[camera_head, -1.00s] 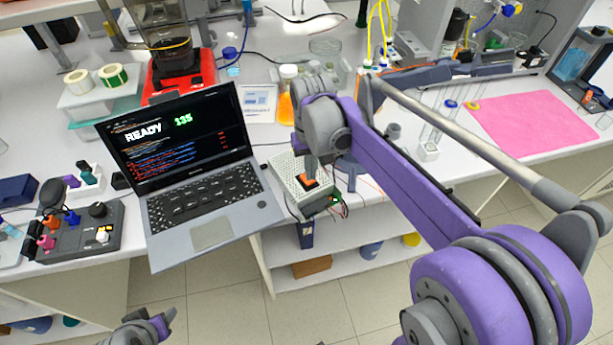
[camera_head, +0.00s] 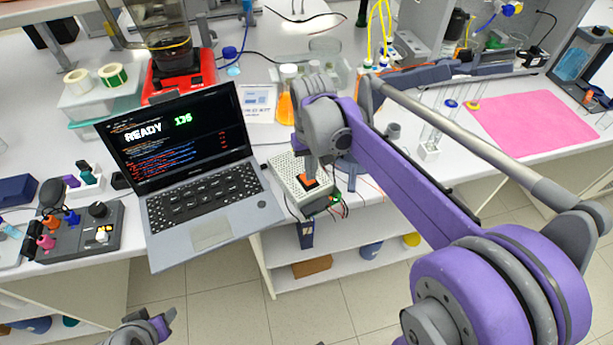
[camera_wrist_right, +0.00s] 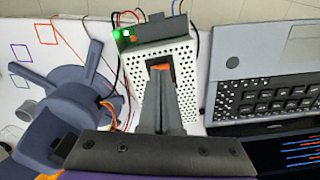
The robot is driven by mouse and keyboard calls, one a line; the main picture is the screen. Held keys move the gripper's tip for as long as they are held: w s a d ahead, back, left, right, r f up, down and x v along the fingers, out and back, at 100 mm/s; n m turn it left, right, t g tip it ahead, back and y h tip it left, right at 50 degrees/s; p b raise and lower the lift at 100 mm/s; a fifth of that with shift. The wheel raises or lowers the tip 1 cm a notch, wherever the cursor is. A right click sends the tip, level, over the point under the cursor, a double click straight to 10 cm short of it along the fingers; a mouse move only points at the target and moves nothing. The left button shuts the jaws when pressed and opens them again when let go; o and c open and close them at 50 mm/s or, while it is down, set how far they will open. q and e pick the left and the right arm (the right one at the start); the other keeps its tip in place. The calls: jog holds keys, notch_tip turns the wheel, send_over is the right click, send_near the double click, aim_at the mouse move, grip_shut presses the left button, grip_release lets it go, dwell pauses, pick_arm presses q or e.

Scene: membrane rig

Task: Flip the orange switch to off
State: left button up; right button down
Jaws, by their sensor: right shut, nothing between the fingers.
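The orange switch (camera_head: 310,182) sits on the front end of a white perforated box (camera_head: 284,170) to the right of the laptop. In the right wrist view the switch (camera_wrist_right: 160,67) shows as a thin orange strip, mostly hidden by my fingers. My right gripper (camera_head: 311,174) is shut and empty, with its tips right over the switch; whether they touch it I cannot tell. Its tips also show in the right wrist view (camera_wrist_right: 160,76). A green light (camera_wrist_right: 117,33) is lit at the box's end. My left gripper (camera_head: 166,321) is low, away from the bench.
An open laptop (camera_head: 212,232) stands close left of the box. A dark grey device (camera_wrist_right: 55,115) with arms stands on the box's other side. Cables (camera_head: 343,204) run from the box's front end near the bench edge. A pink mat (camera_head: 525,120) lies at right.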

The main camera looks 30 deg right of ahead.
pick_arm(q)
jog(key=shift+s+f+b, duration=0.25)
jog(key=shift+f+b, duration=0.2)
jog(key=shift+f, duration=0.2)
pick_arm(e)
jog(key=shift+f, duration=0.85)
jog(key=shift+r, duration=0.1)
jog(key=shift+r+p, duration=1.85)
jog(key=shift+r, duration=1.6)
pick_arm(q)
jog(key=r, duration=0.1)
jog(key=w+r, duration=0.1)
jog(key=r, duration=0.1)
jog(key=w+r, duration=0.1)
jog(key=r, duration=0.1)
jog(key=shift+w+r, duration=0.1)
jog(key=shift+w, duration=0.1)
jog(key=shift+s, duration=0.1)
